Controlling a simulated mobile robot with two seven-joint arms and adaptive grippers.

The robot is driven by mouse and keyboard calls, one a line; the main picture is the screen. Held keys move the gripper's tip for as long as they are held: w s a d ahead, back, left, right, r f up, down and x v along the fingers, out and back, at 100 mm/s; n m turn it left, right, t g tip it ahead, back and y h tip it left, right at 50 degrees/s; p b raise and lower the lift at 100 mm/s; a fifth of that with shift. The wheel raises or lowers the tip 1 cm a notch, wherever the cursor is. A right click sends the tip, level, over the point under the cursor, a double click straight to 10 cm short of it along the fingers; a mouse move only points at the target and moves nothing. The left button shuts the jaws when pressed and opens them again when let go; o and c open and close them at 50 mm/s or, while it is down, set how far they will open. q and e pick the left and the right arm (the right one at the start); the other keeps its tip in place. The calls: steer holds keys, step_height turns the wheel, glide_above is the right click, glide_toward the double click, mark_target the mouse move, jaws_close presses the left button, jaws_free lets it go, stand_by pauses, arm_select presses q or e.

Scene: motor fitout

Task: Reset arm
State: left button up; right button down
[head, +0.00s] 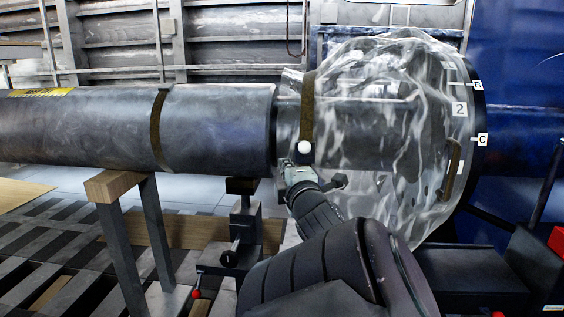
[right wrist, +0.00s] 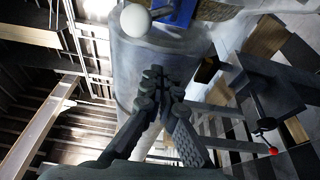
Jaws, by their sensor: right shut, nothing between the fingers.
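My right arm comes in from the bottom of the head view. Its gripper (head: 292,170) is in front of the gap between the long grey cylinder and the plastic-wrapped section, near a white ball (head: 304,147). In the right wrist view the gripper's fingers (right wrist: 163,85) meet at their tips, shut with nothing between them. The white ball (right wrist: 135,20) shows beyond the fingertips there. Whether the gripper touches the strap or cylinder cannot be told. My left gripper is not in view.
The long grey cylinder (head: 215,125) rests on a wood-topped stand (head: 115,186). Clear plastic film (head: 385,120) wraps the section at right, against a dark ring (head: 480,150). A clamp-like support (head: 245,225) stands below the cylinder. Slatted floor (head: 60,260) lies at lower left.

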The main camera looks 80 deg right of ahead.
steer(key=shift+s+a, duration=0.2)
steer(key=shift+a, duration=0.25)
steer(key=w+a+f+m+y, duration=0.1)
steer(key=w+a+f+y, duration=0.3)
steer(key=f, duration=0.7)
steer(key=w+a+f+m+y, duration=0.15)
steer(key=w+f, duration=0.35)
steer(key=f, duration=0.7)
steer(key=w+a+f+y, duration=0.3)
steer(key=w+a+f, duration=0.15)
steer(key=f, duration=0.65)
steer(key=s+a+f+g+y, duration=0.3)
steer(key=a+f+g+y, duration=0.2)
steer(key=a+f, duration=2.2)
steer(key=shift+a+y, duration=0.75)
steer(key=shift+a, duration=0.45)
steer(key=shift+m, duration=0.25)
steer(key=shift+s, duration=0.1)
